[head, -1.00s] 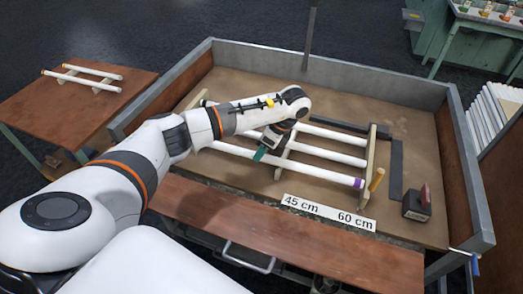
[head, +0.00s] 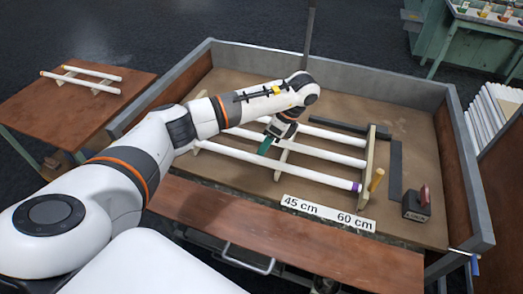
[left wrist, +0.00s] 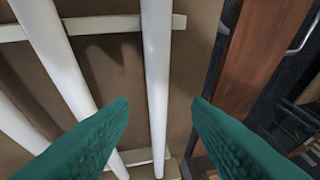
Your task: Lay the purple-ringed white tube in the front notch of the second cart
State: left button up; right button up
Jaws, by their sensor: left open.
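The purple-ringed white tube (head: 320,175) is the front tube on a wooden rack (head: 366,165) in the large tray; its purple band is at the right end. My open left gripper (head: 268,143) hangs over the tubes left of the rack's middle bar. In the left wrist view, the front tube (left wrist: 157,60) runs between the two green fingertips (left wrist: 160,102), with clear gaps on both sides. The fingers look empty, and the purple band is not in that view. The forearm hides part of the tubes' left ends. My right gripper is not in view.
Several other white tubes (head: 322,152) lie behind it on the same rack. A brown table (head: 120,112) at left holds a small rack with two white tubes (head: 92,72). A 45/60 cm strip (head: 328,214) and a dark block (head: 416,208) sit at the front right.

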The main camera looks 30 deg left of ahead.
pick_arm(q)
jog(key=p+v, duration=0.1)
jog(key=v, duration=0.6)
jog(key=shift+d+r+p, duration=0.2)
jog(key=shift+r+p, duration=0.1)
dwell(0.5)
